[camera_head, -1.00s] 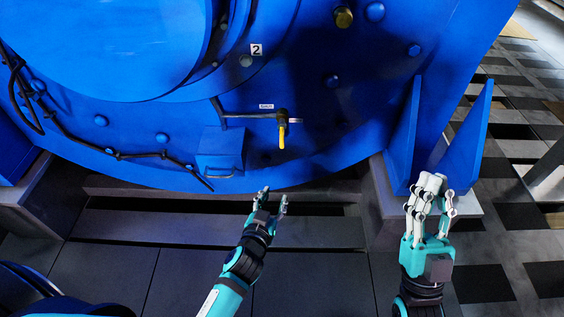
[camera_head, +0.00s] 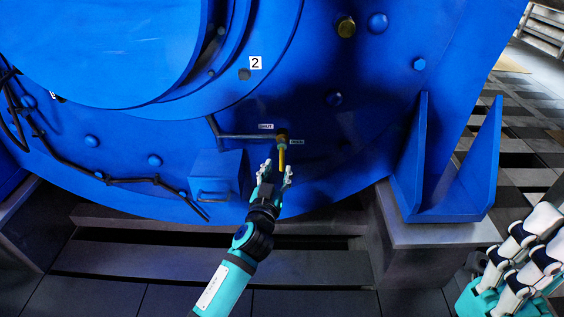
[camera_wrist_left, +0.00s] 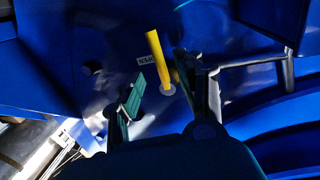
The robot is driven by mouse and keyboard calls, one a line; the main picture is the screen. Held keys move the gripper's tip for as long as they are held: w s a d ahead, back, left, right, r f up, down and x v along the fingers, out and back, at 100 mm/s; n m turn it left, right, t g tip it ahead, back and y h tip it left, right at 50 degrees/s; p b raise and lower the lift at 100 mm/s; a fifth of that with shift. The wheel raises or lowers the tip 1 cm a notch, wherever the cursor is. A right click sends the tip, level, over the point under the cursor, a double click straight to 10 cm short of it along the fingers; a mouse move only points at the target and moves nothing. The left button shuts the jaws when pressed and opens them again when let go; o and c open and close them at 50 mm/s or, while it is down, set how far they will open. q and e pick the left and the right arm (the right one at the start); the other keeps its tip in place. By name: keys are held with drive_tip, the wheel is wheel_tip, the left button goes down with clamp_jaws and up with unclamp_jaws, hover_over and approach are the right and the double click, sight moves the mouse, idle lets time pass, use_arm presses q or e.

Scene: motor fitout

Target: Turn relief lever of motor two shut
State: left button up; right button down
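The yellow relief lever (camera_head: 282,159) hangs down from its brass-coloured valve on the blue motor marked 2 (camera_head: 255,63). A SHUT label (camera_head: 265,126) is to the valve's upper left and an OPEN label (camera_head: 297,142) to its right. My left gripper (camera_head: 278,173) is open just below and around the lever's lower end. In the left wrist view the lever (camera_wrist_left: 158,55) shows between the spread fingers (camera_wrist_left: 158,85), closer to the right finger; contact cannot be told. My right gripper (camera_head: 525,250) is at the lower right, partly cut off, its finger state unclear.
A thin pipe (camera_head: 245,136) runs left from the valve. A blue box with a handle (camera_head: 216,178) juts out left of my left gripper. A blue bracket (camera_head: 450,170) stands at the right on a grey plinth (camera_head: 440,235). Dark steps lie below the motor.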

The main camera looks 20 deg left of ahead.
sight(282, 161)
use_arm(q)
drive_tip(key=w, duration=0.2)
drive_tip(key=w+b, duration=0.1)
drive_tip(key=w, duration=0.3)
drive_tip(key=shift+a, duration=0.25)
drive_tip(key=shift+c, duration=0.4)
drive_tip(key=c, duration=0.7)
clamp_jaws()
drive_tip(key=shift+f, duration=0.15)
